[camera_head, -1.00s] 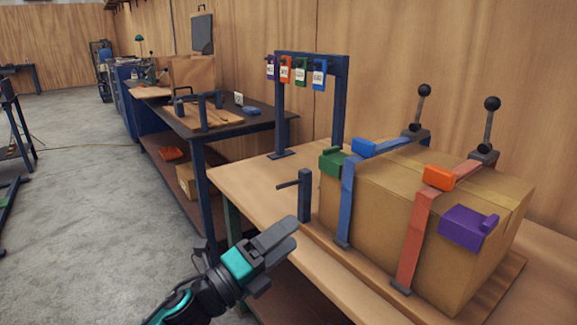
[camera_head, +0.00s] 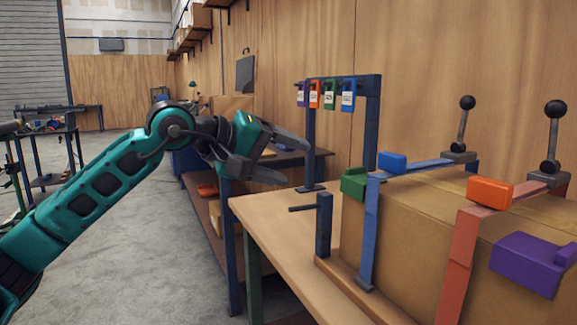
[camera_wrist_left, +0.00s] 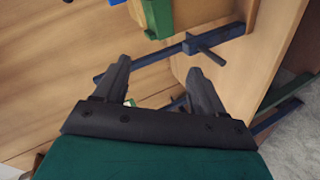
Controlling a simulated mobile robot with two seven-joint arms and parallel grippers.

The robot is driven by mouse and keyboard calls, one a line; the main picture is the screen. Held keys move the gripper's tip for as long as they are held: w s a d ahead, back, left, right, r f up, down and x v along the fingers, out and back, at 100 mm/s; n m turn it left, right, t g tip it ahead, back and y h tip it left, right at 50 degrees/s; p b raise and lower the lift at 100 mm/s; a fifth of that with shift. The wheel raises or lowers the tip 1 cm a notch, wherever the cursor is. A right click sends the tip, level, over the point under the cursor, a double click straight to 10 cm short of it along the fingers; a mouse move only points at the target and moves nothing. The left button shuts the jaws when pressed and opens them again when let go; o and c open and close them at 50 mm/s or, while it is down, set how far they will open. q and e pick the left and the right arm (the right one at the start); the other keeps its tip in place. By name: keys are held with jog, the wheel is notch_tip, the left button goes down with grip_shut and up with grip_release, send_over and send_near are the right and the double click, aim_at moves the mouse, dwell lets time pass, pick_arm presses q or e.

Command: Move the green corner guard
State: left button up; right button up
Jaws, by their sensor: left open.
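The green corner guard (camera_head: 354,183) sits on the top left corner of a large cardboard box (camera_head: 420,220), beside the blue strap (camera_head: 369,230). My left gripper (camera_head: 292,160) is open and empty, in the air to the left of the guard and apart from it. In the left wrist view my left gripper (camera_wrist_left: 160,80) has its fingers spread with nothing between them. A green piece at the top of that view (camera_wrist_left: 158,17) appears to be the corner guard, partly cut off by the frame. My right gripper is not in view.
A blue post with a peg (camera_head: 323,225) stands in front of the box's left end. Orange (camera_head: 490,192) and purple (camera_head: 527,262) guards sit further right on the box. A blue rack (camera_head: 374,120) with coloured tags stands behind. The table's left part (camera_head: 275,220) is clear.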

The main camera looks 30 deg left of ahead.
aim_at(344, 179)
pick_arm(q)
jog(key=x, duration=1.3)
jog(key=shift+d+b, duration=0.1)
jog(key=shift+b, duration=0.25)
jog(key=shift+c, duration=0.3)
jog(key=shift+s+r, duration=0.1)
jog(key=shift+s, duration=0.05)
jog(key=c, duration=1)
jog(key=shift+c, duration=0.7)
